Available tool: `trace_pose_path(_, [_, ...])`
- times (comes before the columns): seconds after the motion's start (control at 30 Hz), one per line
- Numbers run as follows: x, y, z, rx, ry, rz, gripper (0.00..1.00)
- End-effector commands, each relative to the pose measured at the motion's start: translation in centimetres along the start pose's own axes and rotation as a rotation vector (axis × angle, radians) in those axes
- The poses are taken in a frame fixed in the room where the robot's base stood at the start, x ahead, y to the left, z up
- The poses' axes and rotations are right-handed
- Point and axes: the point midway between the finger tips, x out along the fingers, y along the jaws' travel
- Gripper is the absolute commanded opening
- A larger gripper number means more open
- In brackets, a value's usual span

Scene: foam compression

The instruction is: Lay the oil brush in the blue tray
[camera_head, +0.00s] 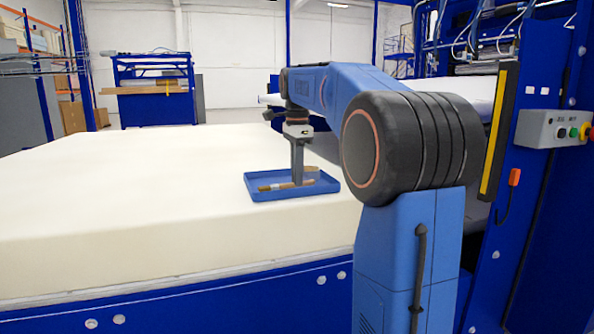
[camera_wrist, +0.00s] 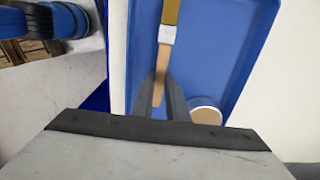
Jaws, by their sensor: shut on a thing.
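The oil brush (camera_wrist: 163,62) has a wooden handle, a pale band and a yellow-brown head. It lies lengthwise within the blue tray's outline in the wrist view, head away from my gripper. My gripper (camera_wrist: 161,97) is shut on its handle. In the head view my gripper (camera_head: 297,183) points straight down into the blue tray (camera_head: 257,194), and the brush (camera_head: 272,187) shows low inside it, level. I cannot tell whether the brush touches the tray floor. The tray also fills much of the wrist view (camera_wrist: 220,45).
A round container (camera_wrist: 206,114) with a pale rim and brown top stands in the tray, right of my gripper. The tray sits on a large cream foam block (camera_head: 130,200) with free room to the left. Blue machinery (camera_head: 540,200) stands at the right.

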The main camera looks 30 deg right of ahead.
Motion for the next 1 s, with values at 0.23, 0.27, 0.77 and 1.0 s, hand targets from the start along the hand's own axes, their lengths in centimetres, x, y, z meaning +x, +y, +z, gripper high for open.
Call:
trace_pose_path(0.23, [0.06,0.01,0.00,0.000,0.000,0.000,0.00])
trace_pose_path(0.27, [0.06,0.01,0.00,0.000,0.000,0.000,0.00])
trace_pose_path(0.77, [0.59,0.03,0.01,0.000,0.000,0.001,0.00])
trace_pose_path(1.0, [0.69,0.03,0.01,0.000,0.000,0.001,0.35])
